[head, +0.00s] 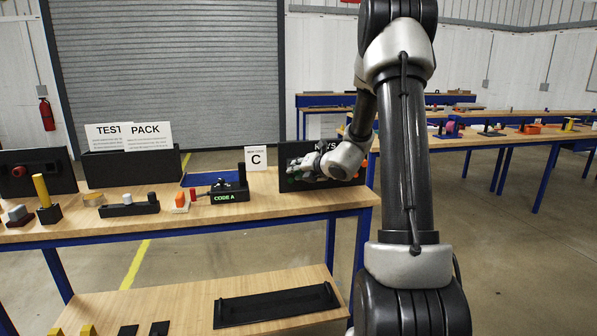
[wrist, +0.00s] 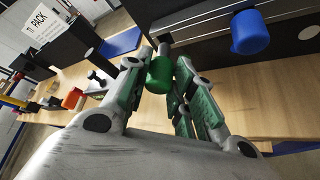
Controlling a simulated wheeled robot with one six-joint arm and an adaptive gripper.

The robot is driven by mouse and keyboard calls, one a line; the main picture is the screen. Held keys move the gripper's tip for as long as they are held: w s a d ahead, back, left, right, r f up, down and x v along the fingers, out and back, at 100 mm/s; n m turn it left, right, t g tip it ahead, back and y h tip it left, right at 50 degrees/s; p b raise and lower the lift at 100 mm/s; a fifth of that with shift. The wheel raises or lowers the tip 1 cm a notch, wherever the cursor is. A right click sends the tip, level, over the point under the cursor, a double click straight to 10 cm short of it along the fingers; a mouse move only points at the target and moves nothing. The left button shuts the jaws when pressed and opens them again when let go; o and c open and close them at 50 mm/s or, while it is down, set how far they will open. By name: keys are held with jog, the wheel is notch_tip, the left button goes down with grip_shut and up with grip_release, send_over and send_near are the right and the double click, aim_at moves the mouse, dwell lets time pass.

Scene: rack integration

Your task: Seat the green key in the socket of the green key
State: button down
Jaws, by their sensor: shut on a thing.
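The green key (wrist: 160,76) is between the fingertips of my gripper (wrist: 163,70) in the wrist view, and my gripper is shut on it. Its grey shank shows beyond the green head, toward the black panel (wrist: 205,50). I cannot tell whether the shank touches the panel or is in a socket; the socket of the green key is not clearly visible. In the head view my gripper (head: 294,170) is at the front of the dark KEYS panel (head: 289,150), and my wrist hides much of that panel.
A blue key (wrist: 250,33) sticks out of the panel to the right of the green key. In the head view, a CODE A device (head: 226,197) and a card marked C (head: 256,159) stand left of the panel. Bare wooden tabletop (head: 290,200) lies in front of it.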

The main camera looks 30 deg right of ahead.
jog(key=shift+w+d, duration=0.25)
jog(key=shift+w, duration=0.6)
jog(key=shift+w+d, duration=0.25)
jog(key=shift+w, duration=0.6)
jog(key=c, duration=1.1)
grip_release()
jog(key=v, duration=1.2)
